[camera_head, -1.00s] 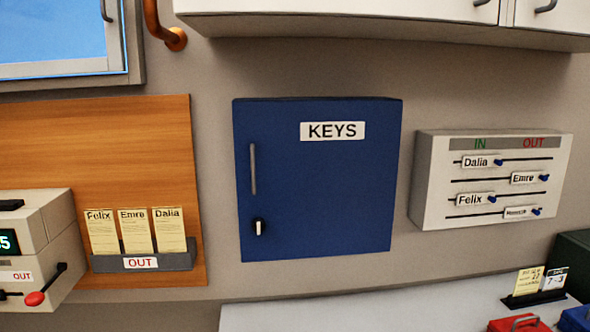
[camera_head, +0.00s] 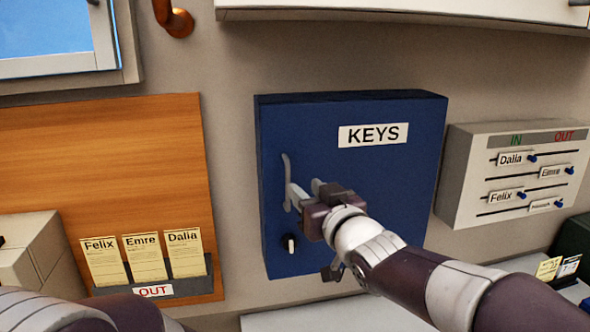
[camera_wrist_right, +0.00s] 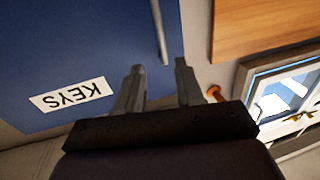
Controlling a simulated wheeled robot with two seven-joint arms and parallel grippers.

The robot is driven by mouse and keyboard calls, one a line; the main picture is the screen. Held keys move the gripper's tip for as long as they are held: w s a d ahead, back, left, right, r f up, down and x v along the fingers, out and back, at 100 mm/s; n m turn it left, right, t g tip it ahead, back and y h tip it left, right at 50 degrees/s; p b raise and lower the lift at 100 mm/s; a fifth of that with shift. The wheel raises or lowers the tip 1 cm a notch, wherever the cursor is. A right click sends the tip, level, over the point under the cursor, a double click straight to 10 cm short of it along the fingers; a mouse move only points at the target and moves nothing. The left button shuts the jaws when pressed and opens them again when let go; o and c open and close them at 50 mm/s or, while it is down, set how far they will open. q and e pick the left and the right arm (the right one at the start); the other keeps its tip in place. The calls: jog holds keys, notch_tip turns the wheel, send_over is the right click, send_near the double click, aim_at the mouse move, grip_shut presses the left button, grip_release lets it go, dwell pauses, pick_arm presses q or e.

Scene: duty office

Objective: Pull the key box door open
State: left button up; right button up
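The blue key box (camera_head: 350,220) hangs on the wall with its door shut and a white KEYS label (camera_head: 373,135). A grey vertical handle (camera_head: 286,172) is on the door's left side, above a dark lock knob with a pale pointer (camera_head: 290,244). My right gripper (camera_head: 300,195) is at the lower part of the handle. In the right wrist view its two fingers (camera_wrist_right: 159,66) stand apart, and the handle (camera_wrist_right: 158,30) reaches toward the gap between their tips. I cannot tell whether they touch it. My left gripper is out of the picture.
A wooden board (camera_head: 110,180) with an OUT card holder (camera_head: 160,290) is on the left. A white IN/OUT panel (camera_head: 465,190) is close on the right. A white cabinet (camera_head: 420,12) hangs above. A pale surface (camera_head: 330,318) lies below.

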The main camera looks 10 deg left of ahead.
aim_at(288, 178)
jog(key=p+x, duration=0.1)
jog(key=x, duration=0.6)
jog(key=shift+s+a+f+p, duration=0.2)
jog(key=shift+s+a+p, duration=0.1)
jog(key=shift+p, duration=0.1)
jog(key=shift+w, duration=0.15)
jog(key=shift+d+r, duration=0.1)
jog(key=shift+d, duration=0.2)
jog(key=shift+a, duration=0.2)
jog(key=shift+c, duration=1)
jog(key=shift+a, duration=0.1)
grip_shut()
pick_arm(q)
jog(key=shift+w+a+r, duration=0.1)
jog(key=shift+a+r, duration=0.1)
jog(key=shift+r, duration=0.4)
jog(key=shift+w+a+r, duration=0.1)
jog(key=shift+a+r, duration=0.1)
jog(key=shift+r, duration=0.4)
